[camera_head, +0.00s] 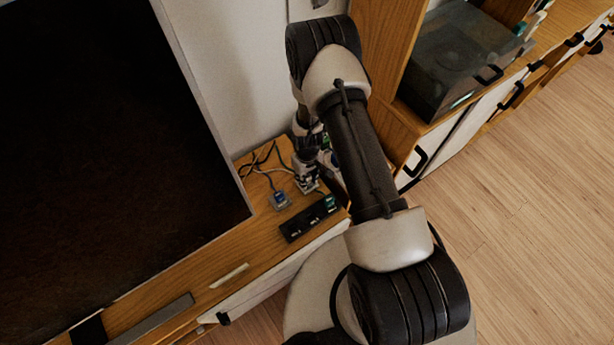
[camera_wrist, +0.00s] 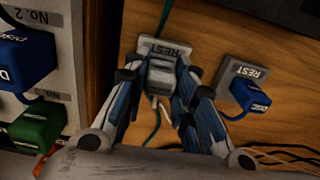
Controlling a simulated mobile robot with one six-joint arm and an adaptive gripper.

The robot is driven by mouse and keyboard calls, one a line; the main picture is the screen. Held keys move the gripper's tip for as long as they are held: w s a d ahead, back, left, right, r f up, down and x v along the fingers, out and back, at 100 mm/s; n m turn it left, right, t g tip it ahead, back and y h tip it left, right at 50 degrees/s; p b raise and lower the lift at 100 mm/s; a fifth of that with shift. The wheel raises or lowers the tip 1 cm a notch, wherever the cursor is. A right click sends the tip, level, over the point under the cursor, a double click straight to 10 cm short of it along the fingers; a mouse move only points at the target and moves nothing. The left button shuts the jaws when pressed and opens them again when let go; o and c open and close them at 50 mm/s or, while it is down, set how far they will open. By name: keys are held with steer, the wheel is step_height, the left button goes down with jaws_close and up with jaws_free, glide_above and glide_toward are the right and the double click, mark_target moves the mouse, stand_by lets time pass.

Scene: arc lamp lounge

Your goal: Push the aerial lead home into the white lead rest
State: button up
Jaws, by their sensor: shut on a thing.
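My gripper (camera_wrist: 160,84) is shut on a pale grey plug (camera_wrist: 161,76), which I take to be the aerial lead's. The plug is directly at a pale rest (camera_wrist: 165,48) marked REST on the wood top. My fingers hide part of the joint, so I cannot tell how far in the plug sits. A teal cord (camera_wrist: 155,126) shows below the plug, and teal cord also shows beyond the rest. In the head view my gripper (camera_head: 306,184) is low over the wooden cabinet top, partly hidden by my arm.
A second rest (camera_wrist: 231,70) marked REST, with a blue plug (camera_wrist: 250,95), is close on the right. A pale panel with blue (camera_wrist: 26,62) and green (camera_wrist: 38,126) plugs stands at left. In the head view a black strip (camera_head: 300,224) and a large dark screen (camera_head: 100,140) are nearby.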

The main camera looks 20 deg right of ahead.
steer(key=o, duration=1.1)
steer(key=shift+c, duration=0.2)
step_height(320, 180, up, 12)
step_height(320, 180, up, 15)
steer(key=t, duration=0.1)
glide_above(307, 176)
steer(key=s+r+m+t, duration=0.15)
steer(key=s+r, duration=0.25)
steer(key=r, duration=0.7)
steer(key=s+r+m+t, duration=0.1)
steer(key=s+r, duration=0.5)
steer(key=s, duration=0.3)
steer(key=s+r+m+t, duration=0.1)
steer(key=s+r, duration=0.5)
steer(key=s, duration=0.2)
steer(key=shift+s, duration=0.35)
